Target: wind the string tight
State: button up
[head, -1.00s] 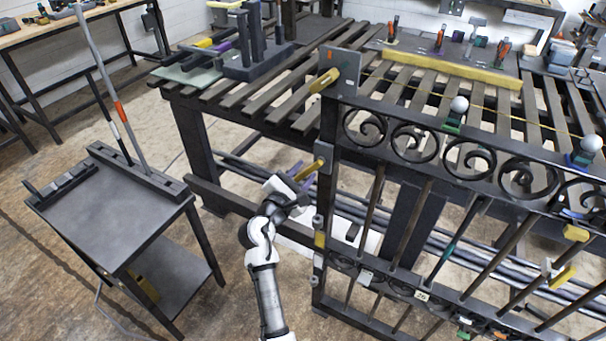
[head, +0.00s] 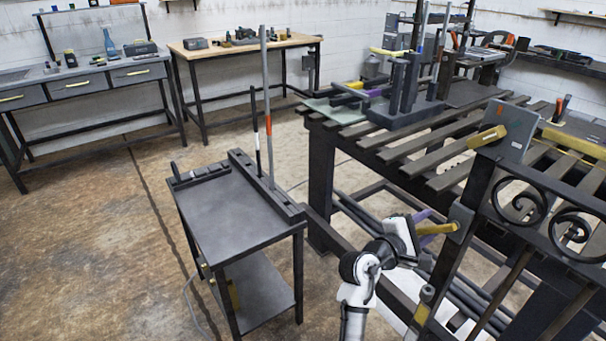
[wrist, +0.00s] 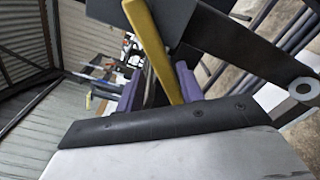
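The dark scroll gate (head: 478,205) stands at the right, cut off by the picture's edge. On its post, a grey plate carries an upper yellow handle (head: 487,137). A lower yellow lever (head: 438,229) sticks out to the left from a grey bracket. My gripper (head: 421,222) is at this lever. In the wrist view the purple fingers (wrist: 157,88) stand apart with the yellow lever (wrist: 148,45) between them. The lever lies close to the right finger, with a dark gap toward the left one. I cannot make out the string in the current views.
A slatted bench (head: 400,140) stands behind the gate. A dark cart (head: 225,205) with two upright poles stands left of my arm. Workbenches (head: 90,75) line the back wall. The floor left of the cart is free.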

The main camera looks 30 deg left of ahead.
jog(key=m+b, duration=0.1)
jog(key=b, duration=0.1)
jog(key=r+m+b, duration=0.1)
jog(key=a+m+b, duration=0.1)
jog(key=m+b, duration=0.1)
jog(key=shift+w+a+r+b, duration=0.1)
jog(key=shift+w+r+b, duration=0.15)
jog(key=shift+r+b, duration=0.1)
jog(key=r+m+b, duration=0.1)
jog(key=b, duration=0.1)
jog(key=r+m+b, duration=0.1)
jog(key=m+b, duration=0.1)
jog(key=b, duration=0.1)
jog(key=shift+a, duration=0.15)
jog(key=v, duration=1.3)
jog(key=s+a+r+n+t+y+p, duration=0.1)
jog(key=s+a+r+t+y+p, duration=0.1)
jog(key=a+r+y, duration=0.4)
jog(key=s+a+r+n+t+y+p, duration=0.1)
jog(key=s+a+r+t+y+p, duration=0.2)
jog(key=a+r+t+y, duration=0.3)
jog(key=shift+s+a+r+p, duration=0.2)
jog(key=shift+a+r+p, duration=0.2)
jog(key=shift+a+r, duration=1.85)
jog(key=shift+d+r, duration=0.3)
jog(key=shift+d, duration=0.1)
